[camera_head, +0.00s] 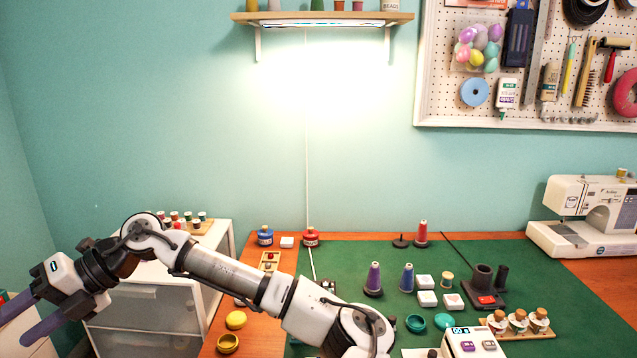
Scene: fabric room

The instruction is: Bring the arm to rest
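My arm reaches from the lower middle across to the left side of the head view. My gripper (14,328) is at the far left, pointing down and left. Its two purple-grey fingers are spread apart, and I see nothing held between them.
The green mat (350,262) on the wooden table holds thread cones, white boxes, a dark holder (487,285) and a rack of corked jars (520,322). Yellow pots (228,343) stand near my arm. A sewing machine (590,215) is at right. A shelf (322,18) hangs above.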

